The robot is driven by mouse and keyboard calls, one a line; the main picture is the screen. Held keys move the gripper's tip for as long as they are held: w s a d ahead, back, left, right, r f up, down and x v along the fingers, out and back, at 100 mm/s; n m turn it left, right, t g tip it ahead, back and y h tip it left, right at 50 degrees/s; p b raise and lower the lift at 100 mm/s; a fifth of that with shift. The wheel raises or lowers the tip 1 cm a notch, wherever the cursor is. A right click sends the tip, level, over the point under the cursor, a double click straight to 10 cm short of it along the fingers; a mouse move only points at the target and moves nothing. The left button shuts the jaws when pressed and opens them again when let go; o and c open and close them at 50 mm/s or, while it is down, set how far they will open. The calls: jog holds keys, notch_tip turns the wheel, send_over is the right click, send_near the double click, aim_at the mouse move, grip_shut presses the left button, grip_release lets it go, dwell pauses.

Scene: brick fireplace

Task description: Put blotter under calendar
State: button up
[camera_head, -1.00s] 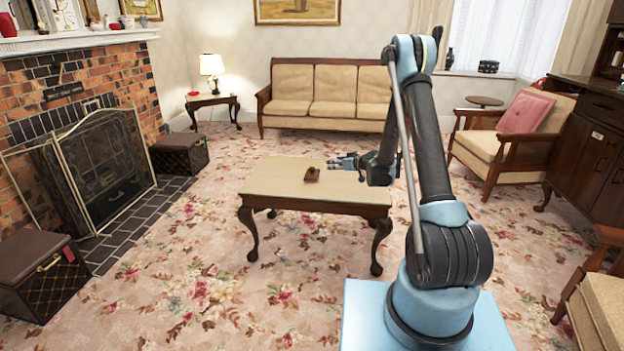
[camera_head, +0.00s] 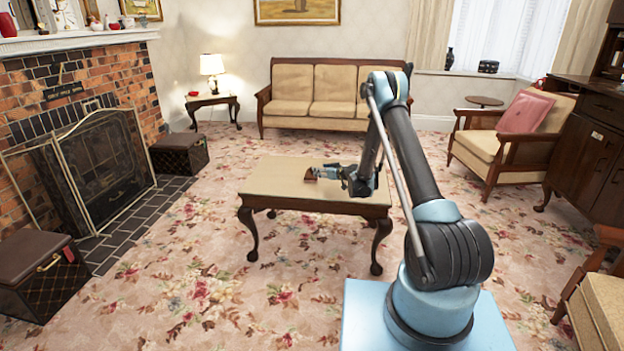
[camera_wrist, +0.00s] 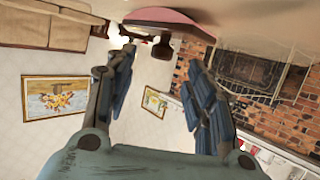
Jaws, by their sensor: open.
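A small brown blotter (camera_head: 310,174) sits on top of the coffee table (camera_head: 268,182), near the middle. In the wrist view, the blotter (camera_wrist: 172,20) shows as a reddish curved piece with a dark knob at the top of the picture, just past the fingertips. My gripper (camera_head: 322,173) is low over the table at the blotter's right side, very close to it. In the wrist view my gripper (camera_wrist: 160,65) has its fingers spread wide with nothing held between them. Whether the fingers touch the blotter is unclear. I cannot make out a calendar in either view.
The tabletop left of the blotter is bare. A brick fireplace with a folding screen (camera_head: 95,170) and a mantel (camera_head: 80,40) with several ornaments stands at left. A sofa (camera_head: 318,92) is behind the table. An armchair (camera_head: 510,140) is at right. Open carpet surrounds the table.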

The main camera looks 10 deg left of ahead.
jog(key=shift+x, duration=4.3)
jog(key=shift+s+a+r, duration=0.1)
jog(key=shift+a+r, duration=0.05)
jog(key=shift+c, duration=0.3)
grip_shut()
